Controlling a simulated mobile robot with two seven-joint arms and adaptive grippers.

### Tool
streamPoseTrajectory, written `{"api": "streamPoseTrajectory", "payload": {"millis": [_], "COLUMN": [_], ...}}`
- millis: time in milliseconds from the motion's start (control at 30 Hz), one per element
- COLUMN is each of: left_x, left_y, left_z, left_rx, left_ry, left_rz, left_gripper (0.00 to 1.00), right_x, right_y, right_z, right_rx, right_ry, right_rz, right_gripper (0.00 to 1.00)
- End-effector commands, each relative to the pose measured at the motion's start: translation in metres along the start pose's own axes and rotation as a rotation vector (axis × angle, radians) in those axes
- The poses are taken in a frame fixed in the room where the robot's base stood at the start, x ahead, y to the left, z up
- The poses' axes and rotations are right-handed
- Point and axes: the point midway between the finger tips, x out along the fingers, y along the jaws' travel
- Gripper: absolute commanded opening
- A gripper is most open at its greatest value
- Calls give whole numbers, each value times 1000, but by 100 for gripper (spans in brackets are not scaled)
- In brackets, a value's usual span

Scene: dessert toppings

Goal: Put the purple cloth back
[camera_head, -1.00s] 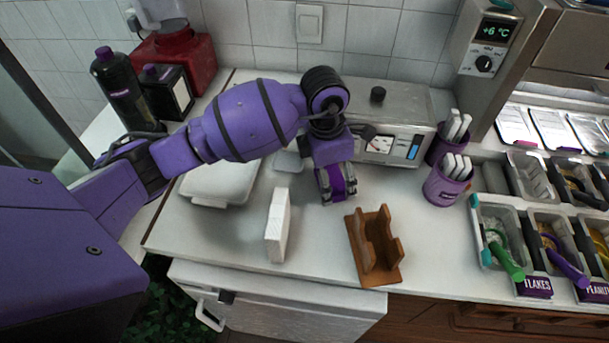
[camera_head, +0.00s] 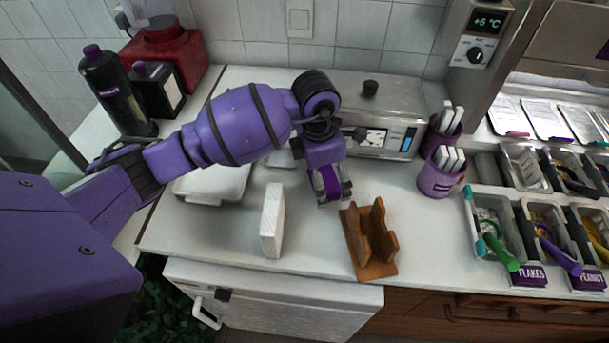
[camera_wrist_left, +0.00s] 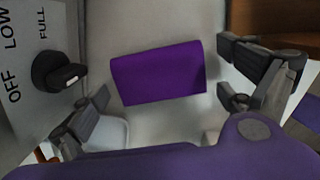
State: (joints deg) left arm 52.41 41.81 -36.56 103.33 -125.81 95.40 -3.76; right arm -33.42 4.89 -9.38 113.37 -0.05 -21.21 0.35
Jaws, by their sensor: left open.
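The purple cloth (camera_wrist_left: 160,73) lies as a folded, flat rectangle on the pale counter in the left wrist view. My left gripper (camera_wrist_left: 163,95) is open, with its fingers apart on either side of the cloth; they do not appear closed on it. In the head view my left gripper (camera_head: 334,196) points down over the counter, in front of the steel appliance. A bright purple patch shows between its fingers there, but the arm hides most of the cloth. My right gripper is not in view.
A brown wooden holder (camera_head: 382,270) stands just right of my gripper, and a white upright block (camera_head: 272,222) stands left. The steel appliance (camera_head: 350,95) with a knob is behind. Purple cups (camera_head: 436,181) stand right, then topping bins (camera_head: 487,238). The front counter is partly clear.

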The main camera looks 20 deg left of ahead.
Motion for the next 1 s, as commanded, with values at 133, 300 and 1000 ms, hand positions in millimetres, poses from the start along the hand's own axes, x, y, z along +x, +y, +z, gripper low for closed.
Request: {"api": "streamPoseTrajectory", "payload": {"millis": [133, 300, 1000], "left_x": [-13, -45, -125], "left_y": [2, 2, 0], "left_z": [2, 3, 2], "left_rx": [2, 3, 1], "left_ry": [-4, -5, -2], "left_rz": [5, 8, 2], "left_gripper": [96, 96, 96], "right_x": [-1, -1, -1], "right_y": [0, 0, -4], "right_z": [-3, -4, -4], "right_rx": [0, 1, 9], "right_ry": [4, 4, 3], "right_rz": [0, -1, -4], "right_gripper": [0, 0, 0]}}
